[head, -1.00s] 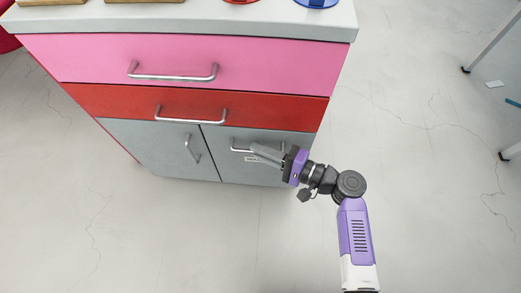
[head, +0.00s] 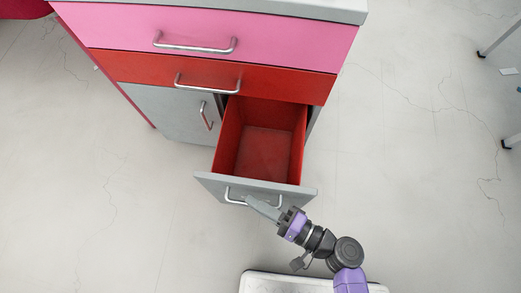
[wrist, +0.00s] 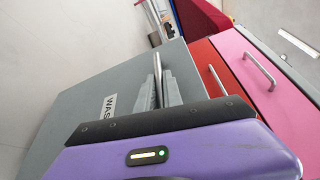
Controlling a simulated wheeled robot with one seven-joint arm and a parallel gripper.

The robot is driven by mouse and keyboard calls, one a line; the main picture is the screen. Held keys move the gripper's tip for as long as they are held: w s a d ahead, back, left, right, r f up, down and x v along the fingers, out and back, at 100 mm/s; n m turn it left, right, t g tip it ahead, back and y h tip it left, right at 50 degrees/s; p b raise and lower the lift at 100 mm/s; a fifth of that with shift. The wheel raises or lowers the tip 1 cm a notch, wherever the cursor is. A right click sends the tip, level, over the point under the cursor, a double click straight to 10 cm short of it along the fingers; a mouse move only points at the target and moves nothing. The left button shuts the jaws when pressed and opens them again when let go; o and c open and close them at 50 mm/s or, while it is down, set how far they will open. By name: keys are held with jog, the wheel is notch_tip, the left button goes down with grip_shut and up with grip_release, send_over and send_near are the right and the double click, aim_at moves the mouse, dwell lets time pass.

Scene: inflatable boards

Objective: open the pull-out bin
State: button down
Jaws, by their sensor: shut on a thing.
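The pull-out bin (head: 256,187) stands well out from the lower right of the cabinet. It has a grey front and an empty red inside. Its bar handle (head: 232,199) is on the front. My gripper (head: 252,202) is at this handle with its jaws shut on it. In the wrist view the grey fingers (wrist: 172,95) meet the bar handle (wrist: 158,80), and the grey bin front (wrist: 90,105) carries a label partly reading "WAS". The purple gripper body hides the lower part of the wrist view.
Above are a red drawer (head: 140,71) and a pink drawer (head: 120,35), both shut with bar handles. A grey door (head: 165,115) on the left is shut. The floor (head: 420,180) to the right is clear, with table legs (head: 497,45) further off.

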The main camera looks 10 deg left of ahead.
jog(key=shift+s, duration=2.3)
jog(key=c, duration=1.5)
grip_release()
jog(key=p+v, duration=0.1)
jog(key=v, duration=0.6)
jog(key=shift+s+d, duration=0.2)
jog(key=shift+d, duration=0.15)
